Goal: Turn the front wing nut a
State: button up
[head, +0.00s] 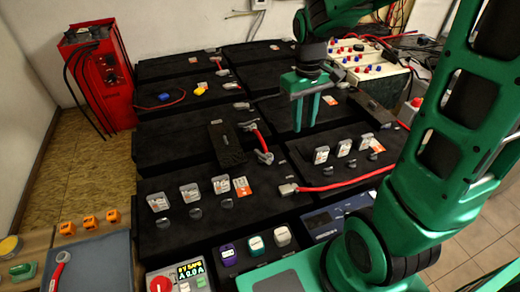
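I cannot single out the front wing nut with certainty. Small grey metal pieces that may be wing nuts lie on the black battery tops. One (226,204) is on the front left battery (255,200), in front of a row of upright grey-and-white tagged pieces (190,192). Similar ones lie on the battery to the right, near more upright pieces (343,147). My gripper (305,126) is over the middle of the battery block, pointing down. Its two green fingers are apart with nothing between them. I cannot tell its exact height above the batteries.
Red cables (345,183) with grey clamps cross the batteries. A dark block (226,145) stands left of my gripper. A red charger (98,75) is at the back left. Orange pieces (89,222), a grey tray (92,264) and a meter (180,278) are at the front left.

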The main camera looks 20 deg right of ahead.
aim_at(261, 153)
jog(key=w+a+f+n, duration=0.4)
jog(key=w+a+f, duration=0.2)
jog(key=w+a, duration=0.3)
jog(key=shift+y, duration=0.3)
jog(key=f, duration=0.6)
jog(key=s+f, duration=0.1)
jog(key=f, duration=0.3)
jog(key=shift+a, duration=0.3)
jog(key=shift+c, duration=0.3)
grip_shut()
